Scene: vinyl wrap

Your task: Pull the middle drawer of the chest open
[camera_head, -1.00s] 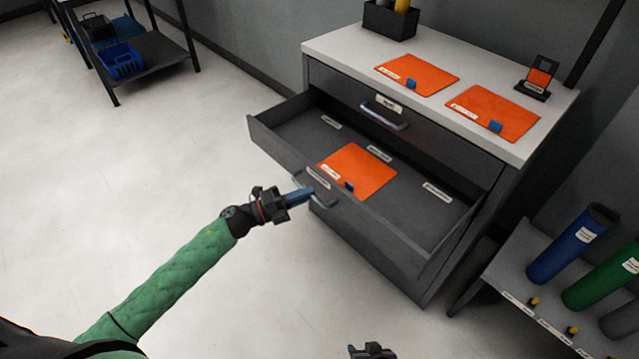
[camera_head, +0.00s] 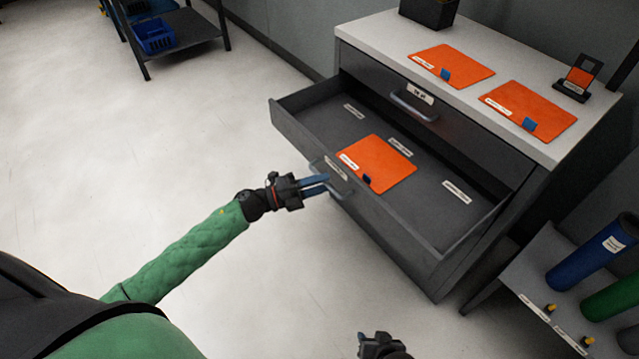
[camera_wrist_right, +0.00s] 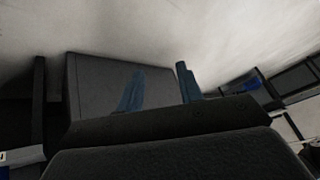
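The dark grey chest (camera_head: 365,70) has a white top. Its middle drawer (camera_head: 432,178), below the closed top drawer (camera_head: 463,128), is pulled well out, and its inside shows. An orange sheet (camera_head: 378,163) with a blue tab lies in it. My left gripper (camera_head: 326,183) is at the handle (camera_head: 340,190) on the drawer's front. Its two blue fingers show a gap between them and overlap the handle in the picture; contact is unclear. My right gripper (camera_head: 375,342) is low in the head view; in the right wrist view its blue fingers (camera_wrist_right: 160,88) are apart and empty.
Two orange sheets (camera_head: 452,66) (camera_head: 528,110), a dark holder (camera_head: 428,12) and a small stand (camera_head: 578,78) are on the chest top. A low rack with blue (camera_head: 590,255) and green rolls stands at right. A shelf with a blue basket (camera_head: 153,37) is far left. Floor at left is clear.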

